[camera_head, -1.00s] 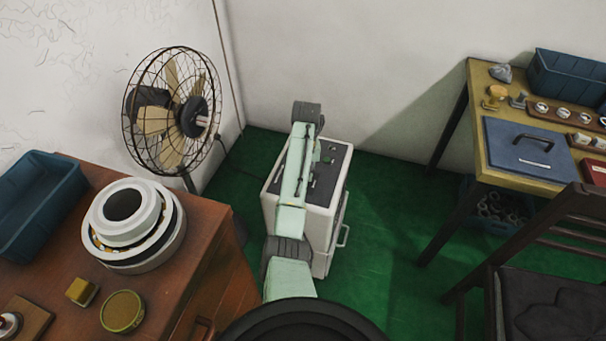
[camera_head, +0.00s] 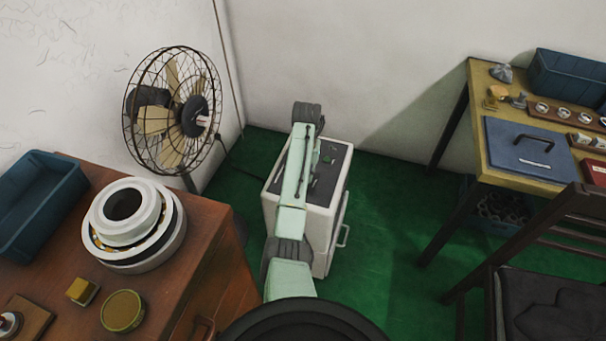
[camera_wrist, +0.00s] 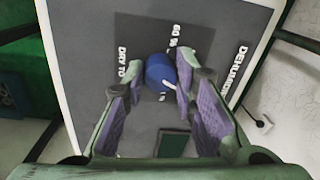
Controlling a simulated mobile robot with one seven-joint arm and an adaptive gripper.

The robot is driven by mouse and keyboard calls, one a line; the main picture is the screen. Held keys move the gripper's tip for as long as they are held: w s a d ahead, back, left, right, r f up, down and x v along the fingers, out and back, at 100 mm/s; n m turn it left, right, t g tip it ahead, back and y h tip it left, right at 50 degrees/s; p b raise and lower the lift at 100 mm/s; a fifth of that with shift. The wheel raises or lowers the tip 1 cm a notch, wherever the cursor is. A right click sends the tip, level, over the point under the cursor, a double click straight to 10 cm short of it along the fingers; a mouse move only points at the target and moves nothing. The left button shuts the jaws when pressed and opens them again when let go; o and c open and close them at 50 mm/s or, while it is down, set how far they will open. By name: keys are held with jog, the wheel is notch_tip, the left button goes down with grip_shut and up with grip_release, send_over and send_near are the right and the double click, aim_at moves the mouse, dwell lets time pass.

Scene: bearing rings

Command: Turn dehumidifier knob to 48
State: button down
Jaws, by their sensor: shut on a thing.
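The dehumidifier (camera_head: 325,230) is a white box with a dark top panel, standing on the green floor. My arm reaches over it and hides part of its top in the head view; my gripper is hidden there. In the wrist view the dark panel (camera_wrist: 195,30) carries white lettering, partly cut off, with "60 %" and "DRY TO" readable. A blue round knob (camera_wrist: 160,68) with a white pointer mark sits on the panel. My gripper (camera_wrist: 158,80) has its purple-padded fingers on both sides of the knob, shut on it. I cannot read the pointer's exact setting.
A caged fan (camera_head: 172,112) stands behind the wooden cabinet (camera_head: 190,240) at left, which holds a large bearing ring (camera_head: 130,225). A yellow-topped table (camera_head: 483,150) and a dark chair (camera_head: 540,300) are at right. Green floor (camera_head: 385,215) is clear between.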

jog(key=c, duration=1.3)
grip_release()
notch_tip(320, 180, up, 6)
jog(key=shift+w+f, duration=0.15)
jog(key=shift+f, duration=0.1)
jog(key=shift+r, duration=0.35)
notch_tip(320, 180, up, 2)
jog(key=shift+d+r, duration=0.1)
jog(key=shift+s+d+r, duration=0.1)
jog(key=shift+r, duration=0.8)
jog(key=shift+s+d+r, duration=0.1)
jog(key=shift+r, duration=0.75)
jog(key=shift+s, duration=0.1)
